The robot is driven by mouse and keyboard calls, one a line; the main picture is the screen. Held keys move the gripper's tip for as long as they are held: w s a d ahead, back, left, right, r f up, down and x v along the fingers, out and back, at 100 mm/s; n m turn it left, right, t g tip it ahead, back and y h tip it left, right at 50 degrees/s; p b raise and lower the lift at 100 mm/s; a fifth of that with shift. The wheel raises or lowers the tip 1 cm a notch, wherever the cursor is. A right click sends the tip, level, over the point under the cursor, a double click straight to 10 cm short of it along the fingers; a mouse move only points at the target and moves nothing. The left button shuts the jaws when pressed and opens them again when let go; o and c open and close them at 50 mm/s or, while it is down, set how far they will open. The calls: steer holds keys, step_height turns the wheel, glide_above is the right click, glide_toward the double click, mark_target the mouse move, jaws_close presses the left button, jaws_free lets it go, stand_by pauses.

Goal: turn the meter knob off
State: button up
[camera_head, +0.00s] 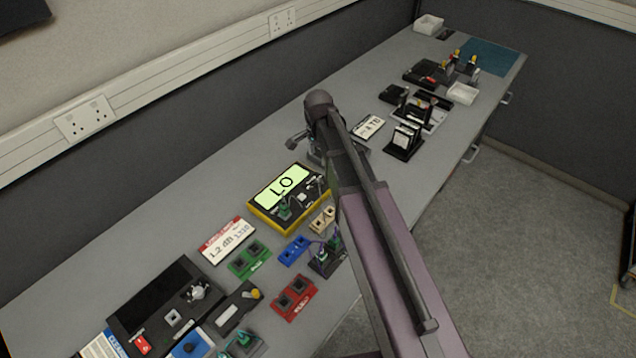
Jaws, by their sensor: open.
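The meter (258,212) is a yellow-edged black box on the bench, left of my arm. Its lit green display (283,186) reads "LO". Small parts sit on its black face below the display, with a green plug at the lower left. A pale piece (303,197) on the face may be the knob, but it is too small to read its setting. My gripper (324,160) is just beyond the meter's far right corner, partly hidden by my own wrist. It is open and appears apart from the meter; its fingertips are not clear.
A red-and-white label card (227,241) and green (250,260), blue (294,251) and red (294,297) socket blocks lie nearby. A black case (160,300) is at the lower left. Black holders (404,142) stand further right. Bare bench lies between the meter and the wall.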

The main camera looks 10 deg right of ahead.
mark_target(318, 180)
steer(key=shift+f+b, duration=5.2)
steer(key=shift+f, duration=0.35)
jaws_close()
